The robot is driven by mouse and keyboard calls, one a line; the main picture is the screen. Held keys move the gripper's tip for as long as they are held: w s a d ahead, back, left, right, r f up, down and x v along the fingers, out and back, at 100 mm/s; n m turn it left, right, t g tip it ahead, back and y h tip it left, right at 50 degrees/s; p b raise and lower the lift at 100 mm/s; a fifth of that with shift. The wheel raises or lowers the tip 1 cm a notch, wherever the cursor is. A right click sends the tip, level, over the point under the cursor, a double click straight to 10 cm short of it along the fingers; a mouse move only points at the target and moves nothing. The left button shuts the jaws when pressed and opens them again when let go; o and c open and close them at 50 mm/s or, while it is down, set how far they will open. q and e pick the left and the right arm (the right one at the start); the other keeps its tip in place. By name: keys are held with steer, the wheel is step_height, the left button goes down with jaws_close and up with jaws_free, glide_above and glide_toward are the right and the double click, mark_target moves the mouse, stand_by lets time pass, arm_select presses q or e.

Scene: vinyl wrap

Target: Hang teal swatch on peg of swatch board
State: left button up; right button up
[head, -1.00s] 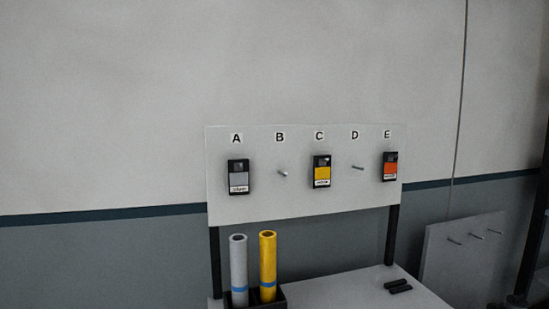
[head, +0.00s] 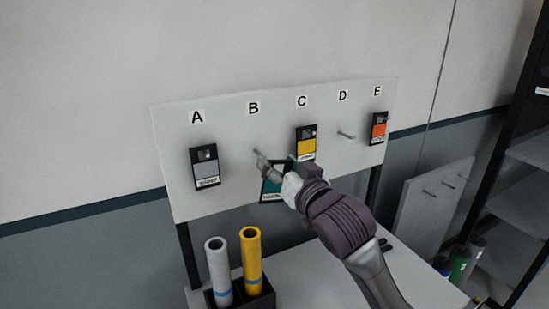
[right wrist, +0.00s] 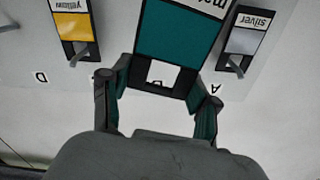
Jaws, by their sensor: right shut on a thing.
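The teal swatch (head: 271,187) is a black-framed card with a white label strip, held in front of the white swatch board (head: 228,190) below letter B. My right gripper (head: 272,168) is shut on its top end. The right wrist view shows the swatch (right wrist: 180,38) upside down, with its slotted black end between the two fingers of my right gripper (right wrist: 158,80). Peg B is not clear behind the gripper, so I cannot tell whether the slot is around it. The left gripper is not in view.
Silver (head: 205,168), yellow (head: 306,143) and orange (head: 379,128) swatches hang at A, C and E. Peg D (head: 346,135) is bare. Two vinyl rolls, grey (head: 218,270) and yellow (head: 251,255), stand in a black holder below the board. A shelf (head: 525,155) stands at right.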

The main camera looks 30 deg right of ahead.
mark_target(261, 154)
steer(key=shift+w+f+b, duration=0.2)
steer(key=shift+w+b, duration=0.15)
steer(key=shift+w, duration=0.9)
steer(key=shift+w+d+f+b, duration=0.1)
steer(key=shift+w+b, duration=0.25)
steer(key=shift+w, duration=0.85)
steer(key=shift+w+d+f+b, duration=0.1)
steer(key=shift+w+b, duration=0.25)
steer(key=shift+w, duration=0.85)
steer(key=shift+w+f, duration=0.2)
steer(key=shift+w, duration=0.4)
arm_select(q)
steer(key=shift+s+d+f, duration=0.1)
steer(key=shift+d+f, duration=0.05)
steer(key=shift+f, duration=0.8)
arm_select(e)
steer(key=shift+w+f, duration=0.1)
steer(key=shift+w, duration=0.05)
